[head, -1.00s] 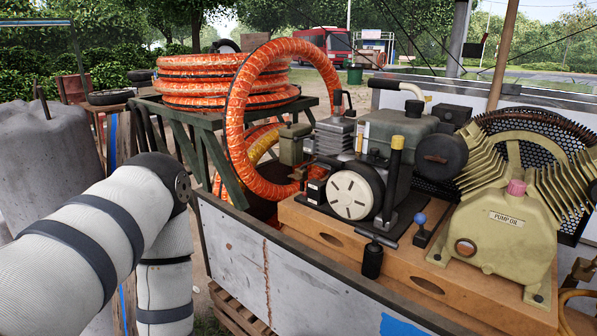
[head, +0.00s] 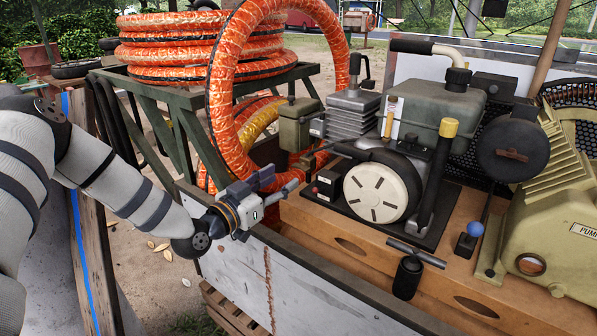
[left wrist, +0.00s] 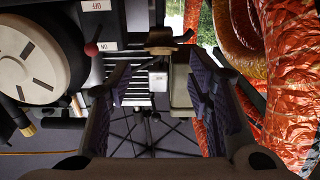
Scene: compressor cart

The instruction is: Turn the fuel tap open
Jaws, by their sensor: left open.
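My left gripper (head: 279,183) is open and empty over the cart's near left wall, pointing at the engine (head: 375,150). In the left wrist view its two pads stand apart, with the engine's fins (left wrist: 134,88) and an olive block (left wrist: 181,84) beyond them. A brass-brown fitting (left wrist: 160,40) shows at the top between the fingers, with a red knob (left wrist: 91,48) and ON and OFF labels left of it. I cannot tell for certain which part is the fuel tap. The red knob seems to be on the small box (head: 326,183) beside the white starter disc (head: 377,193). My right gripper is not in view.
A large orange hose loop (head: 222,115) stands close behind my left gripper. A green rack (head: 190,125) with coiled hose is at the back left. The cart's side wall (head: 235,275) runs below the gripper.

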